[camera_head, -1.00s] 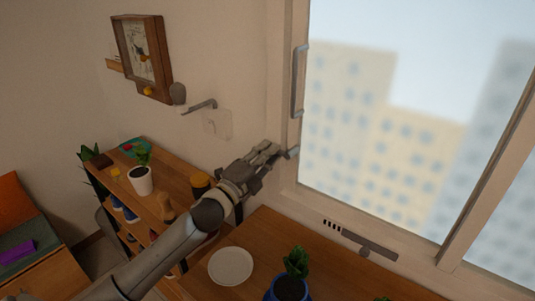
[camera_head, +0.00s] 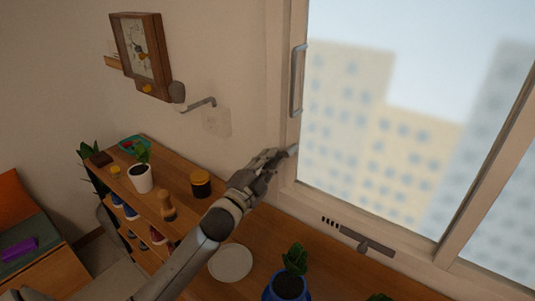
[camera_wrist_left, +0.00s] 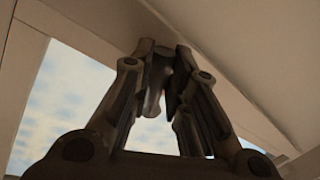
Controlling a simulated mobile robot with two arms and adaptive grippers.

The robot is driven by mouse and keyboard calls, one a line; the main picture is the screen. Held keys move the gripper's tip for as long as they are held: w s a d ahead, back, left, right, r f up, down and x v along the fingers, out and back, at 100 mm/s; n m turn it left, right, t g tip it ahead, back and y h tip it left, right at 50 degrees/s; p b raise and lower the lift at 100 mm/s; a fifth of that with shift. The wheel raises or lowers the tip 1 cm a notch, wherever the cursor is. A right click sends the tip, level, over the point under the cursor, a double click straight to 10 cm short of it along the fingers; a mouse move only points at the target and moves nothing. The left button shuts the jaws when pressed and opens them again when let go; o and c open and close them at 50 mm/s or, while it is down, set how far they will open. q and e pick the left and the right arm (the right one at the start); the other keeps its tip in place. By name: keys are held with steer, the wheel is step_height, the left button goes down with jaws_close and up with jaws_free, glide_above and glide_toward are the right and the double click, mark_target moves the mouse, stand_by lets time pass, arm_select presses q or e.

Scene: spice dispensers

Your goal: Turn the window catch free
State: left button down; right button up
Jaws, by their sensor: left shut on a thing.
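The window catch (camera_head: 292,149) is a small grey lever low on the left window frame, below the long grey window handle (camera_head: 298,80). My left gripper (camera_head: 273,160) is at the catch, its fingertips closed on it. In the left wrist view the fingers of my left gripper (camera_wrist_left: 160,70) converge on the catch (camera_wrist_left: 153,100), a dark rounded piece between them. The fingers hide much of the catch there. My right gripper is not in view.
A wooden counter below holds a white plate (camera_head: 231,263) and a plant in a blue pot (camera_head: 288,287). A shelf at left carries a white plant pot (camera_head: 141,178), a dark jar (camera_head: 200,183) and a wooden mill (camera_head: 167,205).

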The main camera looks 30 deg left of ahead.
arm_select(q)
steer(key=shift+s+d+f+n+g+y+p, duration=0.1)
steer(key=shift+d+f+n+g+y+p, duration=0.5)
steer(key=shift+n+p, duration=1.25)
steer(key=shift+s+d+f+n+g+h+p, duration=0.15)
steer(key=shift+d+n+p, duration=0.8)
steer(key=shift+n, duration=1.75)
steer(key=shift+s+d+f+n+g+y+p, duration=0.1)
steer(key=shift+d+f+n+g+y+p, duration=0.5)
steer(key=shift+n+p, duration=1.25)
steer(key=shift+d+r+n+t+h+b, duration=0.15)
steer(key=shift+d+n+t+h+b, duration=0.2)
steer(key=shift+n, duration=0.25)
steer(key=c, duration=1.5)
jaws_free()
steer(key=shift+a, duration=0.1)
steer(key=shift+o, duration=0.6)
steer(key=shift+r, duration=0.1)
steer(key=s, duration=1.2)
steer(key=shift+d, duration=0.35)
